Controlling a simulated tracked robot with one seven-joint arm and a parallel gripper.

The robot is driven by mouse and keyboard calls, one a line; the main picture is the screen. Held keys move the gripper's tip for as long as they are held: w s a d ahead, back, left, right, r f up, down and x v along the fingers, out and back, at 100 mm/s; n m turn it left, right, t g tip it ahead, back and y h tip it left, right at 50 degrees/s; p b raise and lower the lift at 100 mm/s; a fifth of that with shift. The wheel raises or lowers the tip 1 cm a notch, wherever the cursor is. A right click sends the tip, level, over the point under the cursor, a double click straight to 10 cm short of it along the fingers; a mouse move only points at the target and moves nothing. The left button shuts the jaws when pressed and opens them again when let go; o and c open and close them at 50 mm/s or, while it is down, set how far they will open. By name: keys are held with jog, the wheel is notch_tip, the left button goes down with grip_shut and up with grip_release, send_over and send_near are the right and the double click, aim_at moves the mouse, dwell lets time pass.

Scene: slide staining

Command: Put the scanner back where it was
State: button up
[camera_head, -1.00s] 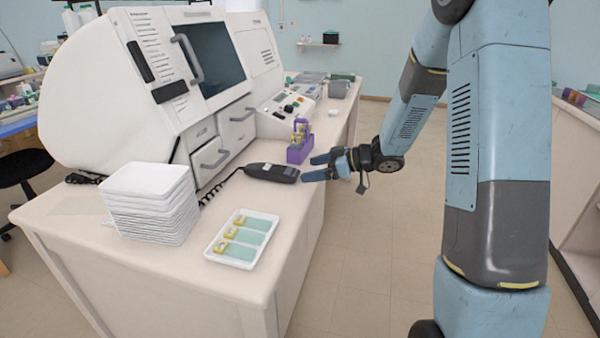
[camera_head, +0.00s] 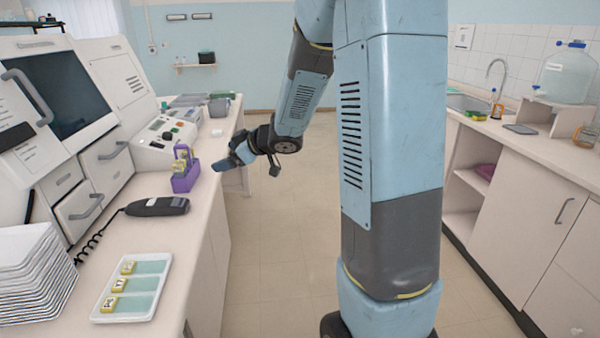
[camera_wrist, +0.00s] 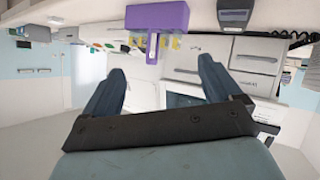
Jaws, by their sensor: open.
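The scanner (camera_head: 157,206) is a black handheld unit with a coiled cord. It lies on the white counter in front of the machine's drawers, between the slide tray and the purple rack. In the wrist view the scanner (camera_wrist: 235,16) shows at the top, right of centre, clear of the fingers. My gripper (camera_head: 232,160) is open and empty beside the counter's edge, near the purple rack and beyond the scanner. Its two fingers (camera_wrist: 160,85) are spread apart in the wrist view, with nothing between them held.
A purple rack (camera_head: 186,181) with yellow-topped slides stands close to my gripper. A white tray (camera_head: 104,318) of slides and a stack of white trays (camera_head: 38,275) are at the front left. The staining machine (camera_head: 75,150) lines the counter's back. Open floor (camera_head: 275,240) lies right of the counter.

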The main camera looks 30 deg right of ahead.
jog(key=s+d+r+m+t+h, duration=0.1)
jog(key=s+d+r+m+h, duration=0.75)
jog(key=s+d+r, duration=0.2)
jog(key=s+a+m+g, duration=0.1)
jog(key=s+a+g, duration=0.1)
jog(key=s, duration=0.9)
jog(key=s+a+f+m+g, duration=0.1)
jog(key=s+a+g, duration=0.1)
jog(key=s, duration=1)
jog(key=shift+a+f+g+y, duration=0.3)
jog(key=shift+a+g+y, duration=0.15)
jog(key=shift+g, duration=0.25)
jog(key=shift+m, duration=0.25)
jog(key=shift+c, duration=0.2)
